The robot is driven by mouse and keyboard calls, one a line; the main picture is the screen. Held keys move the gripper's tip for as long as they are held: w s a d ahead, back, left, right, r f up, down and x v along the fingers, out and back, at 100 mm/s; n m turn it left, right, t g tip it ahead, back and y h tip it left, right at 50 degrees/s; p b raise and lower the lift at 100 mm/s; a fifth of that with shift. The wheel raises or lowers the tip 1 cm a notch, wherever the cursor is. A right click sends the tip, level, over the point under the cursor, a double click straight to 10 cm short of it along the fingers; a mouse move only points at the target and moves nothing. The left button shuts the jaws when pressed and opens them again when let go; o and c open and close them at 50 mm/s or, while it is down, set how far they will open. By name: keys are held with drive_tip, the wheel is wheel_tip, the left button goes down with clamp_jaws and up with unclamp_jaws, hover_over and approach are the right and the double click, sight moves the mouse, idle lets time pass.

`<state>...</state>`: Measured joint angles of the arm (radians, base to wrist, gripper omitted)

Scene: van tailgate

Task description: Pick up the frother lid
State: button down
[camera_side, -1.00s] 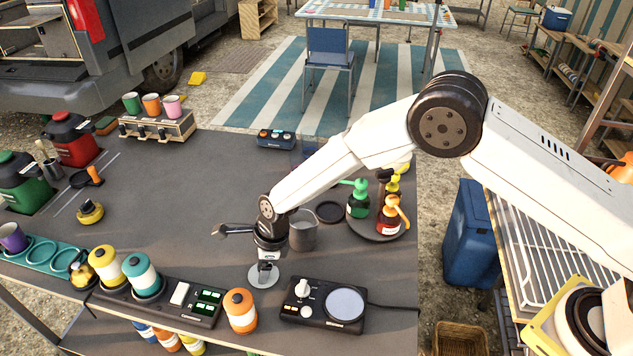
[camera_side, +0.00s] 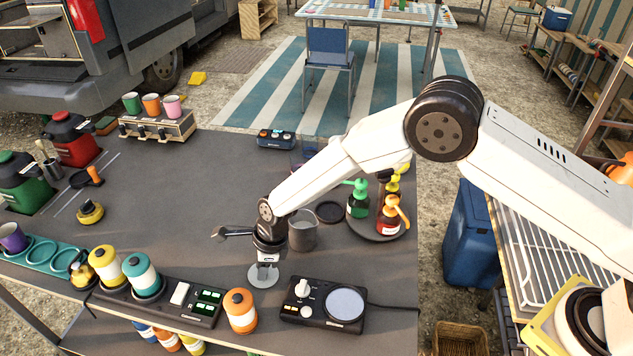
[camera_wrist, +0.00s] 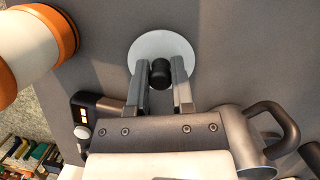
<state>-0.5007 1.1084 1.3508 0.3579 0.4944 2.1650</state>
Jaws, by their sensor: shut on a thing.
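The frother lid (camera_side: 262,277) is a pale round disc with a black knob, low over the dark counter near its front edge. In the wrist view its pale disc (camera_wrist: 148,50) surrounds the knob (camera_wrist: 160,74). My gripper (camera_side: 264,263) points straight down over the lid. In the wrist view my gripper's fingers (camera_wrist: 161,80) are shut on the knob from both sides. I cannot tell any gap between disc and counter. A grey metal jug (camera_side: 303,235) stands just behind and right of the lid; in the wrist view it shows a dark handle at lower right.
An orange-and-white canister (camera_side: 240,312) stands close at front left. A black device with a knob and round plate (camera_side: 323,304) is at front right. Pump bottles (camera_side: 358,199) stand on a round tray behind. The counter's middle left is mostly clear.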

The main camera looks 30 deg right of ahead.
drive_tip(key=shift+r, duration=0.1)
drive_tip(key=shift+r, duration=0.85)
drive_tip(key=s+d+r, duration=0.6)
drive_tip(key=s+r, duration=0.5)
drive_tip(key=s, duration=0.1)
drive_tip(key=shift+s+d, duration=0.15)
drive_tip(key=shift+s, duration=0.15)
idle(0.3)
